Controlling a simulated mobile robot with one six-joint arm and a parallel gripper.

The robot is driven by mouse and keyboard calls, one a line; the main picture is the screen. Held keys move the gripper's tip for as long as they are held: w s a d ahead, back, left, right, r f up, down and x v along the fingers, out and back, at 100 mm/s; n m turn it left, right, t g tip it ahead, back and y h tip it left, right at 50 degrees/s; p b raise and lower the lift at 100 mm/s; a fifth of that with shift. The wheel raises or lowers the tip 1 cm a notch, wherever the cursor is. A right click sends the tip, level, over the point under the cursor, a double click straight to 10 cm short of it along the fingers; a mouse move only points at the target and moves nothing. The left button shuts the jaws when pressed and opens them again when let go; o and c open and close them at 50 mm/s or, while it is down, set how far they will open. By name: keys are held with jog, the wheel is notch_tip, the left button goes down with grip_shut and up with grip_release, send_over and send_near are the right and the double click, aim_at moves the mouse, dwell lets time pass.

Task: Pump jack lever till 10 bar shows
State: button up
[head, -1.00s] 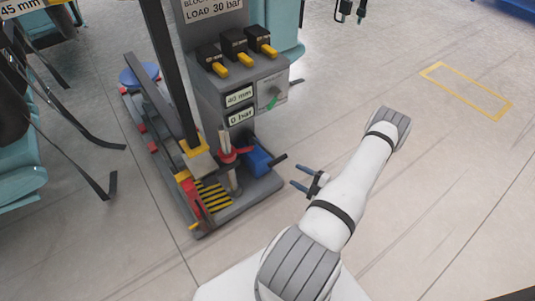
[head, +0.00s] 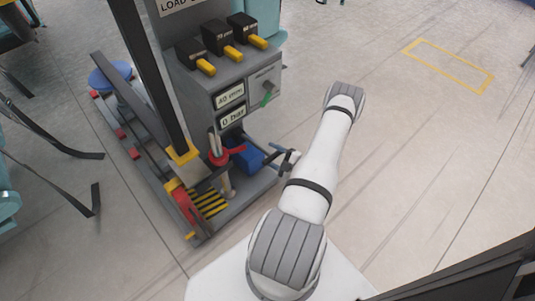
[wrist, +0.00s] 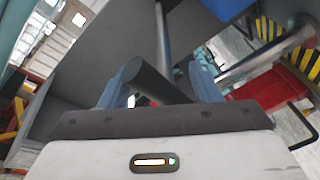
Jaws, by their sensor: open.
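The jack stand (head: 228,85) is grey, with a readout plate (head: 231,119) showing "0 bar". A plate (head: 229,96) above it reads "40 mm". A blue pump body (head: 247,158) sits low on the stand's base. The dark lever grip (wrist: 152,79) shows in the wrist view as a round-ended bar lying between the fingers. My gripper (head: 271,157) is beside the pump at the stand's right side. Its blue fingers also show in the wrist view (wrist: 160,88), open on either side of the grip. In the head view the lever is hard to separate from the fingers.
Three black boxes with yellow levers (head: 231,49) top the stand. A green-handled valve (head: 267,95) is on its front. Open floor (head: 400,160) lies to the right.

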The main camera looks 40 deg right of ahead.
jog(key=shift+x, duration=0.8)
jog(key=shift+c, duration=0.5)
grip_shut()
jog(key=shift+r, duration=0.15)
